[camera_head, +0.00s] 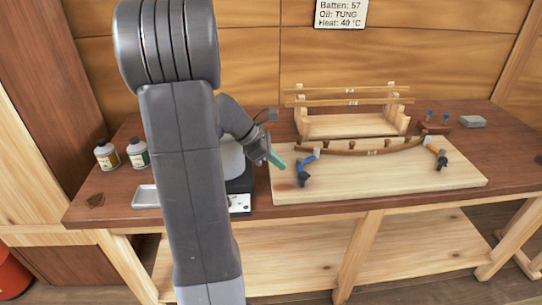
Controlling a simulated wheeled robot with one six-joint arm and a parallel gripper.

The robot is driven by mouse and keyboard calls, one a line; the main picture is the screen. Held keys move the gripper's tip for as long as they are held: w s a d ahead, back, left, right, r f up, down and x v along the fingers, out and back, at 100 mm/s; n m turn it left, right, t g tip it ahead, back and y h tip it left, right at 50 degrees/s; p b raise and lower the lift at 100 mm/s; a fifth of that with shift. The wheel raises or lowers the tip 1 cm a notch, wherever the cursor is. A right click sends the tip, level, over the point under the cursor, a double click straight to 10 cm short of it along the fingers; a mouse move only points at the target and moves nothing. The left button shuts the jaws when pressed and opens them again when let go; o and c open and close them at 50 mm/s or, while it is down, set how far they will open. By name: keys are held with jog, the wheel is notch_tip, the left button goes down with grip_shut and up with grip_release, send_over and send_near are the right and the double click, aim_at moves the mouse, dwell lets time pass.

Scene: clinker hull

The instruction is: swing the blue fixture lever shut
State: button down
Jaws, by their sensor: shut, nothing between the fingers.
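The blue fixture lever (307,160) is at the left end of the pale board on the bench. Its dark end (303,179) points toward the front edge of the board. A curved brown batten (350,152) runs across the board from beside the lever to the right. My gripper (279,162), with teal fingertips, is shut and empty. It is just left of the blue lever in the picture, with a small gap seeming to lie between them. How high it is above the board is hard to tell.
Behind the board (400,182) is a wooden rack (350,124) holding strips. A grey block (472,121) lies at the back right. Two bottles (107,155) stand at the left. The board's front middle is clear.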

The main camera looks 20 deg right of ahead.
aim_at(299, 177)
jog(key=x, duration=0.5)
jog(key=shift+f, duration=0.1)
jog(key=shift+s+d, duration=0.1)
jog(key=shift+s+d+n+t+b, duration=0.45)
jog(key=shift+d+n+t+b, duration=0.1)
jog(key=shift+n, duration=0.15)
jog(key=d+n+t, duration=0.1)
jog(key=s+d+n+t+b, duration=0.1)
jog(key=d+n, duration=0.1)
jog(key=s+d+n+t, duration=0.1)
jog(key=shift+d+n, duration=0.4)
jog(key=shift+d+n+t+y, duration=0.4)
jog(key=shift+d+n+t, duration=0.15)
jog(key=shift+d+n, duration=0.4)
jog(key=shift+w+d, duration=0.1)
jog(key=shift+d, duration=0.55)
